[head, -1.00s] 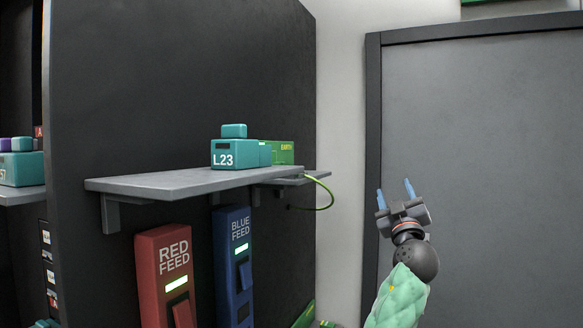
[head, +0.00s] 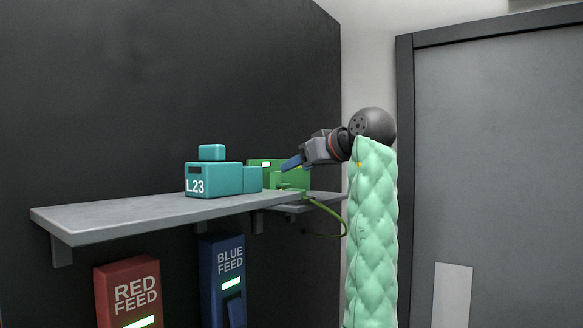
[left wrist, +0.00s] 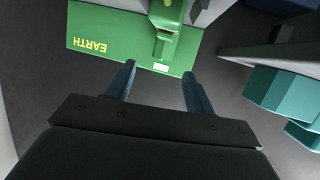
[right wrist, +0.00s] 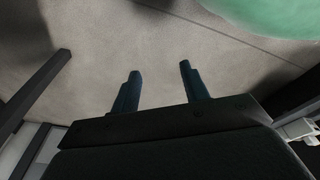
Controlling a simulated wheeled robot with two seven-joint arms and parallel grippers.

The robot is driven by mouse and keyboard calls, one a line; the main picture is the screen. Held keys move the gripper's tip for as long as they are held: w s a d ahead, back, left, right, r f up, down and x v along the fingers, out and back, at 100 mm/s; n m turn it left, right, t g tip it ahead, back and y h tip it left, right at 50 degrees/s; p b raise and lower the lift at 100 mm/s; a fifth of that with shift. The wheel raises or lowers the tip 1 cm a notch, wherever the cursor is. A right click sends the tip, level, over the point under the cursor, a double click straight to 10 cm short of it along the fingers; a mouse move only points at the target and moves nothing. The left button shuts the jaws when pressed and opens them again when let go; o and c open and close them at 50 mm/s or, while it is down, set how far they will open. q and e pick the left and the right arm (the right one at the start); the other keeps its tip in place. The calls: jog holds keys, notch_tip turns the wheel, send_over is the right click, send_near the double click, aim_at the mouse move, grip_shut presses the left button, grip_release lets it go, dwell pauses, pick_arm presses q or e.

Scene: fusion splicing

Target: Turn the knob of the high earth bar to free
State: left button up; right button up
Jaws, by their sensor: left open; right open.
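The green earth bar (head: 303,178) sits on the shelf beyond the teal L23 box, half hidden by my left gripper. In the left wrist view the earth bar (left wrist: 110,40) shows the word EARTH upside down. A green raised part, seemingly its knob (left wrist: 168,25), stands out from its face, with a small white lit window (left wrist: 160,67) by its end. My left gripper (head: 290,162) is open and empty close in front of the bar; its fingertips (left wrist: 158,74) point at the bar's lower edge, apart on either side of the window. My right gripper (right wrist: 158,78) is open and empty over bare floor.
The teal L23 box (head: 213,180) stands on the grey shelf (head: 110,215) left of the bar. A green cable (head: 340,220) loops below it. Red feed (head: 125,285) and blue feed (head: 230,258) units hang under the shelf. A grey door (head: 500,160) is at the right.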

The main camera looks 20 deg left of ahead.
aim_at(279, 176)
pick_arm(q)
jog(key=shift+s+g, duration=0.15)
jog(key=shift+g, duration=0.15)
jog(key=shift+a+h+p, duration=0.2)
jog(key=shift+h+p, duration=0.1)
jog(key=shift+p, duration=0.05)
jog(key=p+x, duration=0.3)
jog(key=x, duration=0.3)
jog(key=shift+w+a+f, duration=0.3)
jog(key=shift+w+a, duration=0.05)
jog(key=shift+a, duration=0.15)
pick_arm(e)
jog(key=s+d+f, duration=0.1)
jog(key=s, duration=0.8)
jog(key=shift+s+d+f, duration=0.25)
jog(key=shift+s+f, duration=0.05)
jog(key=shift+s, duration=0.1)
pick_arm(q)
jog(key=c, duration=1)
